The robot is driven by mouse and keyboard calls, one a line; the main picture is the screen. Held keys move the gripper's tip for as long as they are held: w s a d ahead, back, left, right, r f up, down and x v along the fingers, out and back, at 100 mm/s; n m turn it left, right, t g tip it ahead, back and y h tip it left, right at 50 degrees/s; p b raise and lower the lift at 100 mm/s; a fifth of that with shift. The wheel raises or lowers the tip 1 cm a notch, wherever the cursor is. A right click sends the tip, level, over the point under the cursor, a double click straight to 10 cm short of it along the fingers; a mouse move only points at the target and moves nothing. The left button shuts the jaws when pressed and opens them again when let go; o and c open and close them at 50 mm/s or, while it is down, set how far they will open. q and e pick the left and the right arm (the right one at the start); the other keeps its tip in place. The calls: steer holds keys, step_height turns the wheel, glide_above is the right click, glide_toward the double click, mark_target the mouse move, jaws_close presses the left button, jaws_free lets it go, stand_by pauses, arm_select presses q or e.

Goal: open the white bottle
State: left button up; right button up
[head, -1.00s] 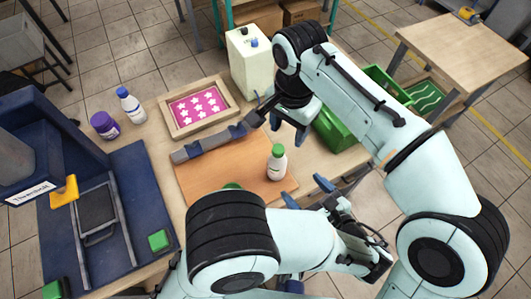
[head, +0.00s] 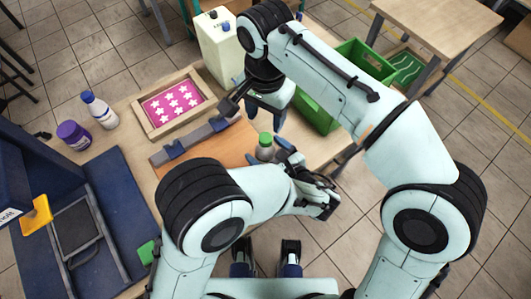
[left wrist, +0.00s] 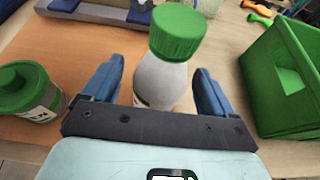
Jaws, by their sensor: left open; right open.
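The white bottle (head: 265,153) with a green cap stands upright on the orange-brown board (head: 222,150). In the left wrist view, the white bottle (left wrist: 160,82) stands between the two blue fingers of my left gripper (left wrist: 160,85), with gaps on both sides. In the head view, my left gripper (head: 283,150) is at the bottle, open, and partly hides its lower body. My right gripper (head: 262,110) is open above the board, beyond the bottle and pointing down. A bar with blue parts (head: 195,140) lies along the board's far edge.
A jar with a green lid (left wrist: 25,90) stands left of the bottle in the wrist view. A green crate (head: 318,108) is to the right. A framed pink star print (head: 172,103), a purple-lidded jar (head: 74,135) and a blue-capped bottle (head: 99,110) are at left.

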arm_select(q)
steer(key=shift+x, duration=1.25)
